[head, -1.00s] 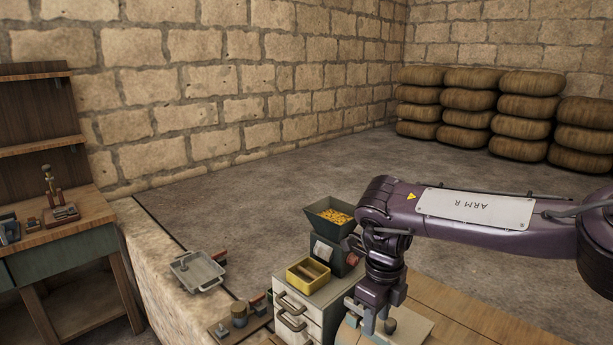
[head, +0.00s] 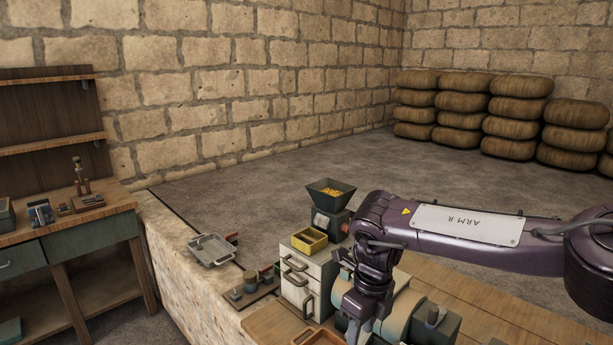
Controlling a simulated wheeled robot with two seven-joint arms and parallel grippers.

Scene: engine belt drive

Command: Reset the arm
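My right arm (head: 460,225), purple with a white plate reading ARM R, comes in from the right above the wooden worktop. My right gripper (head: 357,328) points down at the bottom edge of the head view. Its fingertips are at or past the picture's edge, so I cannot tell whether it is open or holds anything. Just right of it is a tan rounded machine body (head: 401,312), partly hidden by the arm, with a dark green block and knob (head: 434,318). My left gripper is not in view.
A white drawer unit (head: 296,285) carries a yellow tray (head: 309,240). Behind it stands a dark hopper (head: 331,192) with yellow bits. A metal tray (head: 211,250) lies on the stone ledge. A workbench (head: 85,232) stands left; stacked sacks (head: 513,118) stand at the far wall.

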